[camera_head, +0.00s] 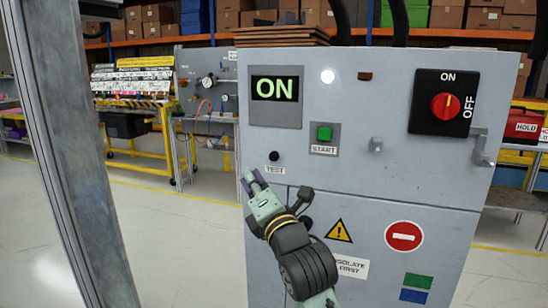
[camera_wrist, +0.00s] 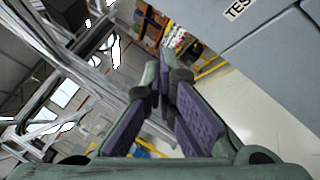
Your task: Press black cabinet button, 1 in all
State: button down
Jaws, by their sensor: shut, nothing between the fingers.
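The black button (camera_head: 274,156) is a small round knob on the grey cabinet (camera_head: 350,170), just above the TEST label (camera_head: 275,170) in the head view. My gripper (camera_head: 249,180) is shut and empty. Its fingertips are below and left of the button in the picture, near the cabinet's left edge; I cannot tell the gap to the front face. In the wrist view the closed fingers (camera_wrist: 166,58) point past the cabinet's edge toward the room. The TEST label (camera_wrist: 236,10) shows at the top there, but the button is out of that view.
The cabinet also carries a green START button (camera_head: 324,134), a lit ON display (camera_head: 275,90), a red rotary switch (camera_head: 445,106) and a latch handle (camera_head: 483,148). A grey metal post (camera_head: 75,150) stands at the left. Open floor (camera_head: 175,230) lies between post and cabinet.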

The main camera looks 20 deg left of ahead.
aim_at(274, 156)
jog(key=shift+w+d, duration=0.15)
jog(key=shift+w, duration=4.25)
jog(key=shift+w+b, duration=0.35)
jog(key=shift+w, duration=0.05)
jog(key=shift+w+b, duration=0.3)
jog(key=shift+w, duration=0.15)
jog(key=shift+s, duration=0.1)
jog(key=shift+s+b, duration=0.4)
jog(key=shift+s, duration=0.35)
